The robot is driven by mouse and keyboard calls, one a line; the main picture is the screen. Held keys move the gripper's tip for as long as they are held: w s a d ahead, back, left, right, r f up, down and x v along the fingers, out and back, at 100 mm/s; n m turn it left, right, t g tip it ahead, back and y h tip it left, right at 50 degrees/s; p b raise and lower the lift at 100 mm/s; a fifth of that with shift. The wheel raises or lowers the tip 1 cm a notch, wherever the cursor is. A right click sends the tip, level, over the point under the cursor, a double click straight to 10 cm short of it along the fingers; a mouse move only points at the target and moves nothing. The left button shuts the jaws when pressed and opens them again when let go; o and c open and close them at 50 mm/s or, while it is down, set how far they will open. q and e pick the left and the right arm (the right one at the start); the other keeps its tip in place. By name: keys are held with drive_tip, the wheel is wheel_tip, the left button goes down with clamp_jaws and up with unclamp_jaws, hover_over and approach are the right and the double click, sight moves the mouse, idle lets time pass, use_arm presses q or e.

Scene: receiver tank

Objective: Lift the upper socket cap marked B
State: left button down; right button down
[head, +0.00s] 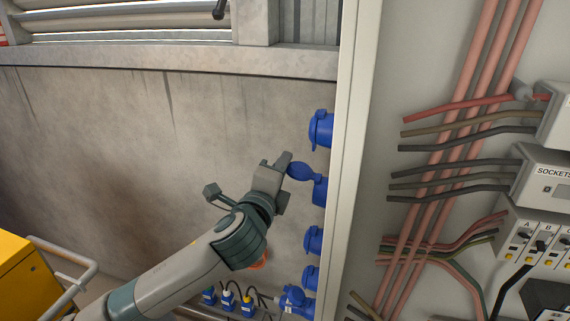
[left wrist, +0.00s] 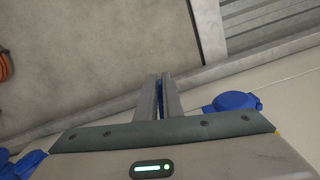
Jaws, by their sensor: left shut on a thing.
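Blue sockets with caps run down the side of the pale cabinet in the head view. The second from the top (head: 320,190) has its blue cap (head: 303,172) swung out from the socket, toward my left gripper (head: 286,163). In the left wrist view, the left gripper (left wrist: 160,88) is shut on a thin blue edge between its fingers, which fits this cap. No letter B is readable on the cap. The top socket (head: 321,130) has its cap closed; a blue socket (left wrist: 232,101) also shows in the left wrist view. My right gripper is not in view.
More blue sockets (head: 313,240) sit below, close to my left arm. Blue plugs on cables (head: 227,299) hang near the bottom. The cabinet edge (head: 353,160) stands just right of the sockets. A yellow box (head: 25,280) stands lower left. The concrete wall behind is bare.

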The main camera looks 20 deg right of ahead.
use_arm(q)
drive_tip(key=shift+f+n+b, duration=0.3)
drive_tip(key=shift+f+n, duration=0.5)
drive_tip(key=shift+n, duration=0.45)
drive_tip(key=shift+f+n+b, duration=0.25)
drive_tip(key=shift+f+n, duration=0.55)
drive_tip(key=shift+n, duration=0.45)
drive_tip(key=c, duration=2)
unclamp_jaws()
